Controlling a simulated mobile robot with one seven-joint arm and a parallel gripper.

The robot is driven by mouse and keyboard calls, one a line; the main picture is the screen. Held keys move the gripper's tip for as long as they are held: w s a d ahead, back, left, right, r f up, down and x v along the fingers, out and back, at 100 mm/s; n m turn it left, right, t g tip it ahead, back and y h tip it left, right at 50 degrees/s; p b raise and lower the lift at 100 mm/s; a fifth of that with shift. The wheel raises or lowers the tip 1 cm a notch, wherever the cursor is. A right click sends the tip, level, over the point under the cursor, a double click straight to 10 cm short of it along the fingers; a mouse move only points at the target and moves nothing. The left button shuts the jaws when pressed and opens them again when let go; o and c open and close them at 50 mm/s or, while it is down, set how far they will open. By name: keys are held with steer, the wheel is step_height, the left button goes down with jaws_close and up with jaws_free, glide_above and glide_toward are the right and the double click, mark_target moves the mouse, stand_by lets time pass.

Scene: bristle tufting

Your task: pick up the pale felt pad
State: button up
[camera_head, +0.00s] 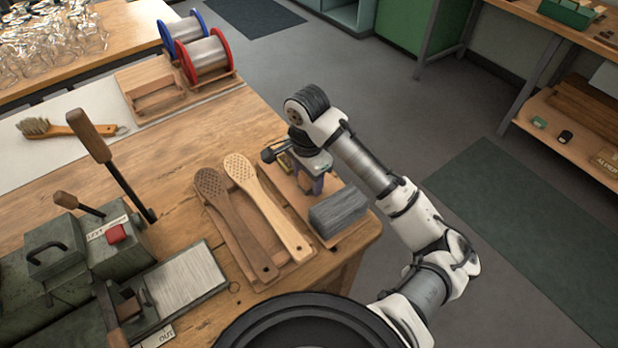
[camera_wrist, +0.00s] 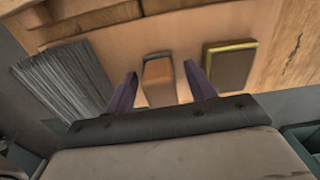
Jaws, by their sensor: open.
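I cannot pick out the pale felt pad with certainty. In the head view my gripper (camera_head: 318,185) points down over the wooden board at the table's right edge, and my wrist mostly hides what is beneath. A brown pad with a yellow rim (camera_wrist: 230,65) lies to the right in the wrist view. A grey bristle bundle (camera_wrist: 62,78) lies to the left.
The grey bundle (camera_head: 338,210) rests near the board's front end. Two wooden brush bodies, one dark (camera_head: 236,222) and one light (camera_head: 268,207), lie on a tray left of my gripper. A green lever machine (camera_head: 62,250) stands farther left. The table edge is close on the right.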

steer(key=shift+c, duration=0.3)
steer(key=c, duration=1)
step_height(320, 180, up, 20)
steer(key=o, duration=0.4)
steer(key=shift+c, duration=1.6)
